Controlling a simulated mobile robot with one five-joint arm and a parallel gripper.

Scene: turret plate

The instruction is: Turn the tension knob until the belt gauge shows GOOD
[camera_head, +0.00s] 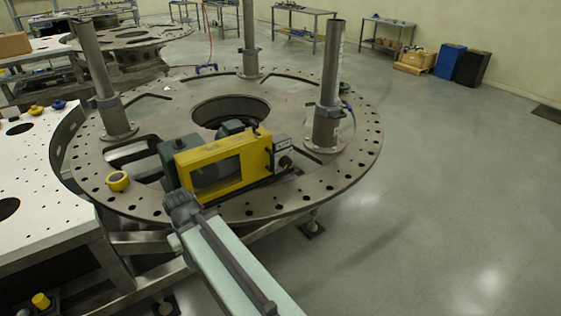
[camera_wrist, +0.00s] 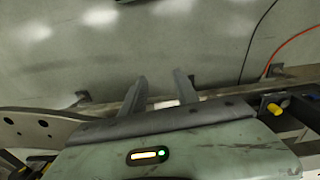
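A yellow-framed machine (camera_head: 225,162) with a dark window and grey-green housings sits on the near part of the round turret plate (camera_head: 270,208). At its right end is a small grey box with a dark round part (camera_head: 285,162), which may be the tension knob. I cannot make out a belt gauge or any reading. In the wrist view my gripper (camera_wrist: 161,88) has its two grey fingers apart with nothing between them. Pale floor shows beyond them. My arm reaches up from the bottom in the head view, and the gripper is not clearly visible there.
Three upright posts (camera_head: 330,90) stand on the plate. A yellow tape roll (camera_head: 118,181) lies at its left. A white perforated table (camera_head: 45,190) adjoins on the left. Open floor (camera_head: 450,200) lies to the right. An orange cable (camera_wrist: 290,45) and a black cable cross the wrist view.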

